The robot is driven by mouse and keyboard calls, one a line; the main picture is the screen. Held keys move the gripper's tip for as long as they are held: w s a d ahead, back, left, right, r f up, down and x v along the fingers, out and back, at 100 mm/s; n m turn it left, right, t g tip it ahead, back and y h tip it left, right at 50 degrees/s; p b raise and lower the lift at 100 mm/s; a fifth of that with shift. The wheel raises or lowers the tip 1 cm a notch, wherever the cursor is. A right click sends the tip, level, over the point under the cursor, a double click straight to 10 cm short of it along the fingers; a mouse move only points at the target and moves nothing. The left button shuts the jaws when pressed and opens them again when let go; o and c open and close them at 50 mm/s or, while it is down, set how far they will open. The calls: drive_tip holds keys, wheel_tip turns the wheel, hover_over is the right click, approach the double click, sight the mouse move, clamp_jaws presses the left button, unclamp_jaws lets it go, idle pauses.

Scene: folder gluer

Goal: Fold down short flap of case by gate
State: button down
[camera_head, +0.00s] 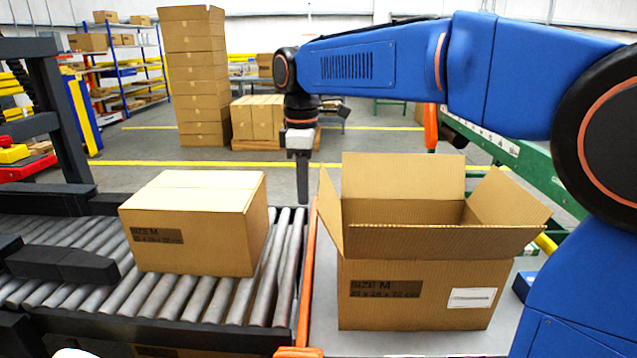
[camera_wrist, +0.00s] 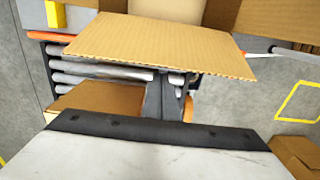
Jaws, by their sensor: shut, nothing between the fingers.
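The open case (camera_head: 425,295), marked SIZE M, stands upright at the right on a grey surface. Its short left flap (camera_head: 331,215) stands up, leaning outward. The far flap (camera_head: 400,177) stands up, and the right flap (camera_head: 508,198) and near flap (camera_head: 440,240) splay outward. My gripper (camera_head: 303,198) points down, shut and empty, just left of the short left flap; I cannot tell whether they touch. In the wrist view a cardboard flap (camera_wrist: 155,45) crosses above the dark fingers (camera_wrist: 166,100), and their tips are hidden.
An orange rail (camera_head: 306,280) runs between the open case and the roller conveyor (camera_head: 190,300). A closed case (camera_head: 195,225) sits on the rollers at left. A green-framed conveyor (camera_head: 530,165) stands behind at right. Stacked cartons (camera_head: 195,75) stand in the back.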

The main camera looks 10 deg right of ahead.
idle(0.5)
hover_over(337, 215)
idle(0.7)
